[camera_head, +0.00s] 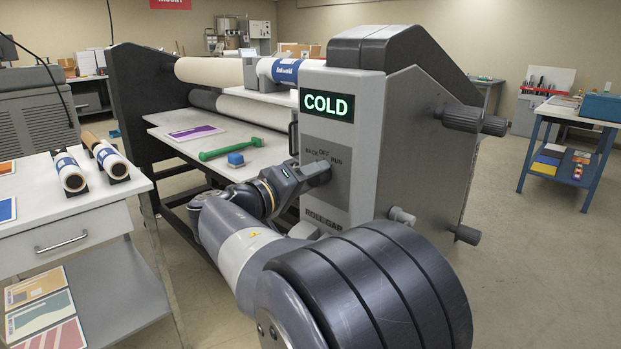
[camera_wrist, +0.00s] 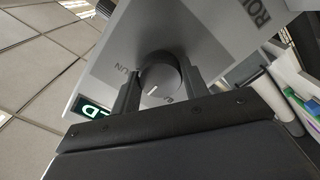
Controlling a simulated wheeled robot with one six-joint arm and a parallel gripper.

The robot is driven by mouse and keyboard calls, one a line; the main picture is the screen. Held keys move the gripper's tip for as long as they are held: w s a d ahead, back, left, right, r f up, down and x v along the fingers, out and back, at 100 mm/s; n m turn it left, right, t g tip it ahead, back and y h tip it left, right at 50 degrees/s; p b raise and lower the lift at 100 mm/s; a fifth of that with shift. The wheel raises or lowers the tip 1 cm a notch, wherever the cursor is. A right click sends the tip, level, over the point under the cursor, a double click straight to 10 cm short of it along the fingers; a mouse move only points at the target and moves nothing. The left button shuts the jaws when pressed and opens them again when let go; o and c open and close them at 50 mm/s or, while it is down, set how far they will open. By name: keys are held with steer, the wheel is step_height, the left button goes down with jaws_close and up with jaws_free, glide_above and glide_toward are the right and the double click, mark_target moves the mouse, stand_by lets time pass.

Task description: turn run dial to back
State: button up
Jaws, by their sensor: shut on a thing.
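The run dial (camera_wrist: 160,76) is a dark round knob on the grey control panel (camera_wrist: 190,38). My gripper (camera_wrist: 160,88) has one finger on each side of it and is shut on it. The dial's white mark is near its lower edge in the wrist view; I cannot tell exactly which label it points to. In the head view my gripper (camera_head: 318,174) reaches the panel just below the BACK, OFF and RUN labels (camera_head: 323,153) and hides most of the dial. The lit display (camera_head: 327,104) above reads COLD.
The ROLL GAP label (camera_head: 323,219) is below the dial. A laminator bed (camera_head: 263,155) behind my arm holds a green tool (camera_head: 230,149) and a blue block (camera_head: 236,159). A white table (camera_head: 100,210) with rolls stands at left.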

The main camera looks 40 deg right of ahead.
steer(key=c, duration=0.4)
